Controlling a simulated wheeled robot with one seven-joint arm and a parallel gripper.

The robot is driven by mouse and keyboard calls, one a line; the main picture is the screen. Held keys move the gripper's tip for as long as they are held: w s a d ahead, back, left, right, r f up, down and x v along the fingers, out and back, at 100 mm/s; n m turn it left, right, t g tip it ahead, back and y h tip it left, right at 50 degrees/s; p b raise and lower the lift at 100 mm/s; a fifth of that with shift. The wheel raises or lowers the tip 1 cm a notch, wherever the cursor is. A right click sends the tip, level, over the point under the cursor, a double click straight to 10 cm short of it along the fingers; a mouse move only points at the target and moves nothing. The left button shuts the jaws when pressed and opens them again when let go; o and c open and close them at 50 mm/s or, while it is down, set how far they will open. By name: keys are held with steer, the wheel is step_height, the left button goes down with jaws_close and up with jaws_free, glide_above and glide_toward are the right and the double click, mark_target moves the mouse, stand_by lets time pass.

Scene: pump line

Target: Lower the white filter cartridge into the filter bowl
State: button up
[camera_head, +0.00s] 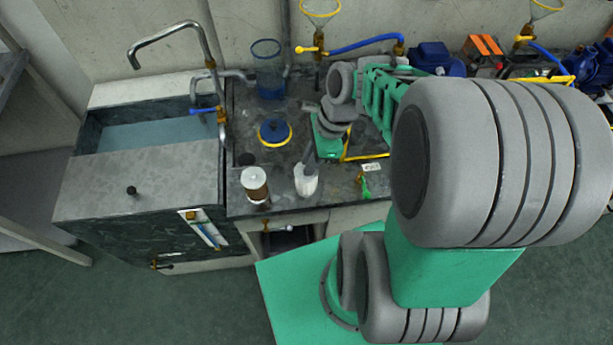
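The white filter cartridge (305,183) stands near the front edge of the dark worktop, in the middle of the head view. The filter bowl, which looks like the clear blue cylinder (268,80), stands upright at the back of the worktop near the wall. It is apart from my gripper, and its inside looks empty.
A brown cartridge with a white top (255,187) stands just left of the white one. A blue disc with a yellow ring (275,132) lies between bowl and cartridges. A sink (150,137) with a tall tap (212,65) is at left. Pipes and blue pumps (437,58) are at right.

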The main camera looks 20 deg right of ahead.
jaws_close()
step_height(320, 180, up, 14)
steer(key=p, duration=1.1)
stand_by(0.4)
